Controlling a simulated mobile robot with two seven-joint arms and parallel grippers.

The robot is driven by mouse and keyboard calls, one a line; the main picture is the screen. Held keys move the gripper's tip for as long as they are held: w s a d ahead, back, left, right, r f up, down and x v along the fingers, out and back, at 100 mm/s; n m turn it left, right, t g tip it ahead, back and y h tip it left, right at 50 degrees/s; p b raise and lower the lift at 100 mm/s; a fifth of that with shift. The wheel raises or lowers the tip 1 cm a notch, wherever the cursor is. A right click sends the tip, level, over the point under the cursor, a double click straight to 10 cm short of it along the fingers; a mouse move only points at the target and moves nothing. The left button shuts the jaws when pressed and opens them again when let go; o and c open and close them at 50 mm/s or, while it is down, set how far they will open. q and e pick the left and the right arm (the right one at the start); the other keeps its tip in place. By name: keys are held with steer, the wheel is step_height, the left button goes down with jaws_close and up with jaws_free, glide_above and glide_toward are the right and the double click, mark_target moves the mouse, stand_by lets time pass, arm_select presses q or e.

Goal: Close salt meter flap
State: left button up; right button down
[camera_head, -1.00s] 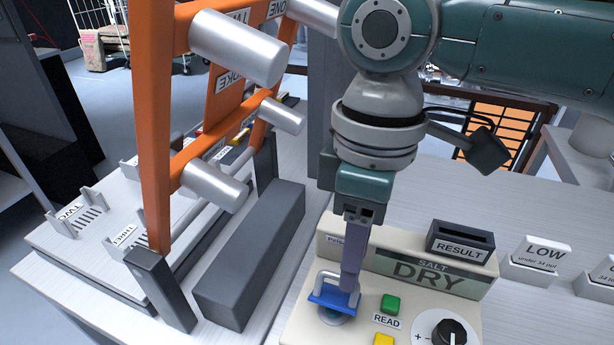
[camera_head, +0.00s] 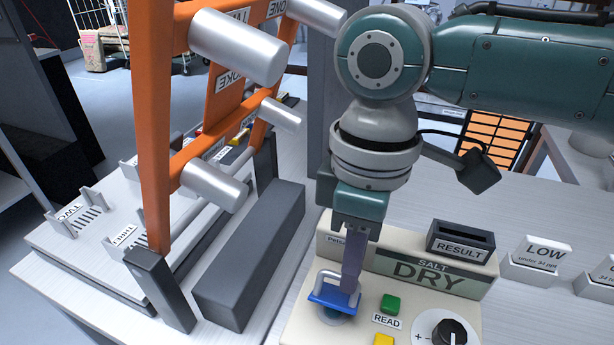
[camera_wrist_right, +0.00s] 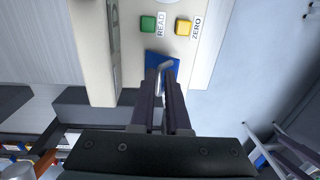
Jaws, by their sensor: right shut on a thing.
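The salt meter (camera_head: 405,262) is a cream box on the worktop, with a display reading DRY. Its blue flap (camera_head: 330,297) with a pale wire handle sits at the box's left end, over a round well that partly shows below it. The flap looks tilted; I cannot tell its exact angle. My right gripper (camera_head: 350,285) points down at the flap, shut on what looks like its handle. In the right wrist view the flap (camera_wrist_right: 160,62) shows between and beyond the fingertips (camera_wrist_right: 165,80). The fingers hide part of the handle. My left gripper is not in view.
The green READ button (camera_head: 391,303), the yellow ZERO button (camera_wrist_right: 183,27) and a black knob (camera_head: 450,331) are close by on the meter. A RESULT slot (camera_head: 461,243) stands behind. A dark grey block (camera_head: 250,255) and an orange frame (camera_head: 155,130) stand to the left.

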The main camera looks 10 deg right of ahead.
stand_by(0.3)
steer(key=shift+s+a+r+p, duration=0.1)
steer(key=shift+s+r+p, duration=0.1)
steer(key=shift+p, duration=0.5)
steer(key=t+p, duration=0.1)
steer(key=s+h+p, duration=0.1)
steer(key=p, duration=0.1)
steer(key=shift+a+f+t, duration=0.15)
steer(key=shift+a+t, duration=0.25)
steer(key=shift+s+a+f+t+h+p, duration=0.2)
steer(key=shift+s+f+t+h+p, duration=0.15)
steer(key=shift+p, duration=0.35)
steer(key=shift+s+a+f+p, duration=0.45)
steer(key=shift+s+f+p, duration=0.1)
steer(key=shift+f, duration=0.15)
steer(key=shift+s+a+f, duration=0.1)
steer(key=shift+s+f, duration=0.2)
steer(key=shift+f, duration=0.2)
steer(key=c, duration=0.9)
jaws_free()
steer(key=shift+s+a, duration=0.15)
steer(key=shift+c, duration=0.2)
